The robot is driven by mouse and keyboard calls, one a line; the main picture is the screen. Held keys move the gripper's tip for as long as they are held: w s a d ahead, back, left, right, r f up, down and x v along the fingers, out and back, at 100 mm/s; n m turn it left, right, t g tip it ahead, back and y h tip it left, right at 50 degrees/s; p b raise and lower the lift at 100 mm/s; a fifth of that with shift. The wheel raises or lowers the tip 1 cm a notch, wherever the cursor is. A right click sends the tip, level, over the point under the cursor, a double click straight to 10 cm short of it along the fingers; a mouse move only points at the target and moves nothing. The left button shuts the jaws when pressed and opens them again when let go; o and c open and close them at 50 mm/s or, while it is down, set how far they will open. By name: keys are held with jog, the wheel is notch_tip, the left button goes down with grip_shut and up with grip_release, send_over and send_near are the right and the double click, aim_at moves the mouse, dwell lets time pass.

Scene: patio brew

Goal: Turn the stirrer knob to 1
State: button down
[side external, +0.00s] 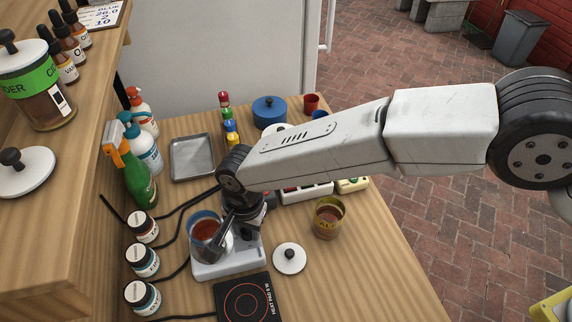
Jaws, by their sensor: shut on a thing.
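The stirrer (213,270) is a white flat box standing on the wooden table. A glass beaker (197,240) with brown liquid and a blue rim stands on its plate. My gripper (232,246) reaches down beside the beaker, over the right part of the stirrer.
The black heat pad (245,303) lies in front of the stirrer. A white lid (289,258) and an amber jar (328,218) stand to the right. Several small bottles (142,261) line the left edge, with cables between. A metal tray (192,158) lies behind.

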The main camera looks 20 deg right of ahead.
jog(key=m, duration=0.4)
jog(key=shift+m, duration=0.4)
jog(key=shift+f, duration=0.1)
jog(key=shift+c, duration=1.9)
grip_release()
jog(key=shift+s+d+r, duration=0.1)
jog(key=shift+r, duration=1.9)
jog(key=shift+s+r, duration=0.1)
jog(key=shift+r, duration=1.85)
jog(key=shift+d, duration=0.1)
